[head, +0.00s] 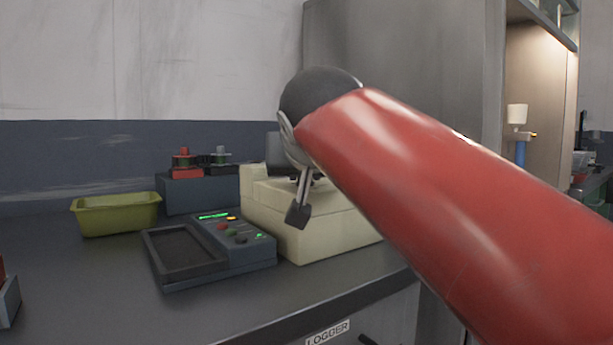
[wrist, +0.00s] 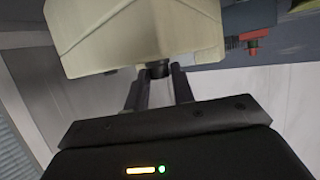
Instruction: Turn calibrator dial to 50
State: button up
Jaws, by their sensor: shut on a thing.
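The cream box-shaped device (head: 335,232), which I take to be the calibrator, stands on the dark bench. It also fills the top of the wrist view (wrist: 140,35). A dark round dial (wrist: 157,69) sits on it, between my fingertips. My gripper (head: 298,213) reaches down at the device in the head view, one dark fingertip showing in front of its cream face. In the wrist view, my gripper (wrist: 158,78) is shut on the dial, one finger on each side. The dial's scale and its reading are hidden in both views.
A dark tray unit with buttons and a green display (head: 212,247) stands close left of the device. Behind it is a blue-grey box with red and dark posts (head: 198,190). A yellow-green bin (head: 117,214) stands further left.

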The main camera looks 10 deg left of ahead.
jog(key=shift+d+n+g+y, duration=0.1)
jog(key=shift+n+g+y, duration=0.3)
jog(key=shift+n+y, duration=0.45)
jog(key=shift+f, duration=0.1)
jog(key=o, duration=1)
jog(key=v, duration=0.7)
jog(key=shift+s+d, duration=0.25)
